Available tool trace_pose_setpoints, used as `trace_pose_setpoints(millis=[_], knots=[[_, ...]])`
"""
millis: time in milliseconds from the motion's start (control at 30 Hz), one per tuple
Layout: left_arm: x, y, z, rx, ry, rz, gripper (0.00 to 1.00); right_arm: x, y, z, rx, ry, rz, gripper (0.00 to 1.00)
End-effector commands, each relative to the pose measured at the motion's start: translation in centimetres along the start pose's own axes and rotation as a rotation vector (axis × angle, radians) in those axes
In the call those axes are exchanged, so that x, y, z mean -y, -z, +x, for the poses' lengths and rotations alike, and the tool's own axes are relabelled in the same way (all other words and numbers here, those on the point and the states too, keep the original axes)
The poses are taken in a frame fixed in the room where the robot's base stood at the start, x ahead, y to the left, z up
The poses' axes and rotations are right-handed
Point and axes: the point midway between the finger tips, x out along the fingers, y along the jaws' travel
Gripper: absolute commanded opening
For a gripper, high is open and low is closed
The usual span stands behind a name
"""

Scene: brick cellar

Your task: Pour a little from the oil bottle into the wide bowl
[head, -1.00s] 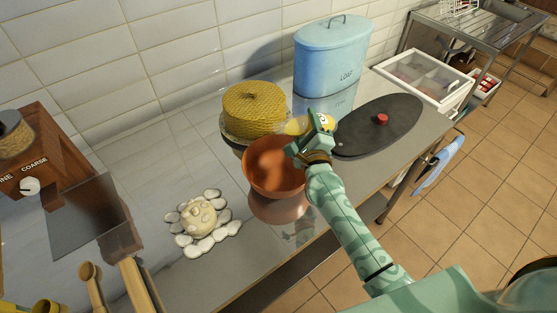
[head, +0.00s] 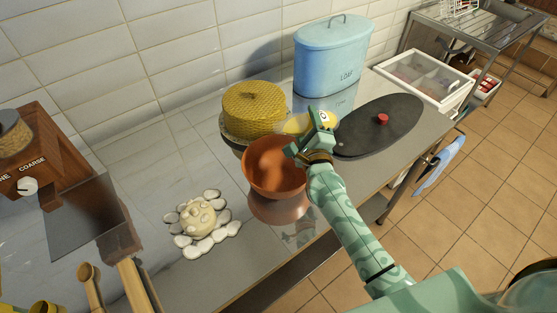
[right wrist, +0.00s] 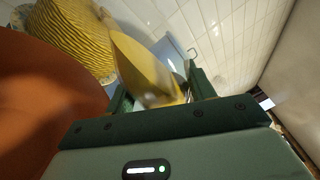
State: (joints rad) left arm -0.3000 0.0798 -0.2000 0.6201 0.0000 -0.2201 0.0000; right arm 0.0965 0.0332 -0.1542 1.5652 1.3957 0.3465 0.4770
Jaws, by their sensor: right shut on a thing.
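The wide bowl (head: 262,180) is orange-brown and stands on the steel counter. It also shows at the left of the right wrist view (right wrist: 40,105). My right gripper (head: 312,134) is at the bowl's right rim, shut on the oil bottle (head: 293,125). The bottle is yellow and tilted, its far end pointing left over the back of the bowl. In the right wrist view the bottle (right wrist: 142,70) sits between the fingers. I cannot make out any oil stream. My left gripper is not in view.
A yellow woven dome (head: 254,104) stands behind the bowl, close to the bottle. A blue loaf bin (head: 330,62) and a dark oval board (head: 385,128) with a red knob are behind and right. White stones (head: 205,240) ring a pale lump at left.

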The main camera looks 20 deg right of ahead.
Motion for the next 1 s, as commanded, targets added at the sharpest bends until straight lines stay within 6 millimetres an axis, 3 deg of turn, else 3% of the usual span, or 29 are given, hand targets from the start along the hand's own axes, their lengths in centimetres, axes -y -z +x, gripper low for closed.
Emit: trace_pose_setpoints(millis=[1000], knots=[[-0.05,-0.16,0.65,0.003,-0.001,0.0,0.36,0.58,-0.14,0.14,0.017,0.025,-0.056,0.2]])
